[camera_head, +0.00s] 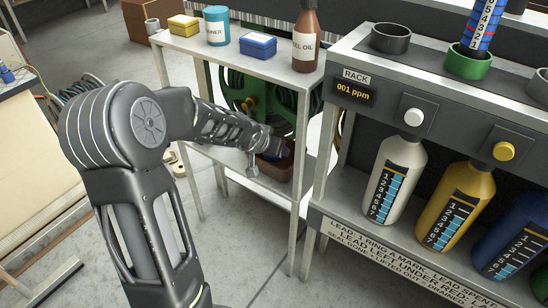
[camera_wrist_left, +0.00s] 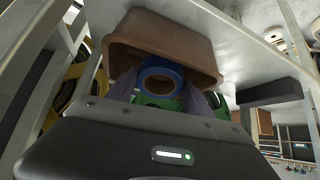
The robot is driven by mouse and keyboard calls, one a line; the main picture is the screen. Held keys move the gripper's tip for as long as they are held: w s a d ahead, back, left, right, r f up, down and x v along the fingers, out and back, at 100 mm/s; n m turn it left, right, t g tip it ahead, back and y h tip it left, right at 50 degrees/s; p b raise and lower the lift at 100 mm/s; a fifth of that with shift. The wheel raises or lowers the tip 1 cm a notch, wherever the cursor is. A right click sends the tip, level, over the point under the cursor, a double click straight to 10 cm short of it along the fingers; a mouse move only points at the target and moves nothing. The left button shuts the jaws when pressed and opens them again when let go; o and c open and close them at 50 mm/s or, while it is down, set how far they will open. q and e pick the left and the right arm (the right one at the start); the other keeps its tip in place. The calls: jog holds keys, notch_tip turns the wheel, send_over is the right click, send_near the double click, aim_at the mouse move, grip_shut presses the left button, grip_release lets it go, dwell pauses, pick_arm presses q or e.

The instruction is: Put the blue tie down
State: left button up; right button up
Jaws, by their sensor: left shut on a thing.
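My left gripper (camera_head: 276,150) reaches low to the shelf beneath the small side table, at a brown bin (camera_head: 277,170). In the left wrist view, the left gripper's fingers (camera_wrist_left: 162,92) are shut on the blue tie (camera_wrist_left: 160,70), a round blue loop with an open middle. The tie is right at the mouth of the brown bin (camera_wrist_left: 165,32). Whether it touches the bin cannot be told. In the head view the gripper mostly hides the tie. My right gripper is not in view.
A green reel (camera_head: 250,95) stands behind the arm, under the side table (camera_head: 270,77). On top are a yellow box (camera_head: 184,26), a teal can (camera_head: 216,27), a blue box (camera_head: 258,46) and a brown bottle (camera_head: 305,40). The rack (camera_head: 385,115) with several bottles is at right.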

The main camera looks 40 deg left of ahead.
pick_arm(q)
jog(key=shift+f, duration=0.1)
jog(key=shift+f, duration=0.25)
jog(key=shift+w+f+b, duration=0.2)
jog(key=shift+f+b, duration=0.3)
jog(key=shift+f, duration=0.15)
jog(key=shift+w+f+b, duration=0.15)
jog(key=shift+f+b, duration=0.35)
jog(key=shift+f, duration=0.1)
jog(key=p, duration=0.1)
jog(key=r+g+p, duration=0.1)
jog(key=p, duration=0.1)
jog(key=shift+w+a, duration=0.15)
jog(key=shift+a, duration=0.05)
jog(key=shift+w+f+g+h, duration=0.1)
jog(key=shift+f+g+h, duration=0.1)
jog(key=shift+g, duration=0.35)
jog(key=shift+w+f+g+h, duration=0.1)
jog(key=shift+g+h, duration=0.1)
jog(key=shift+g, duration=0.35)
jog(key=shift+s+f, duration=0.1)
jog(key=shift+f, duration=0.65)
jog(key=shift+f, duration=0.1)
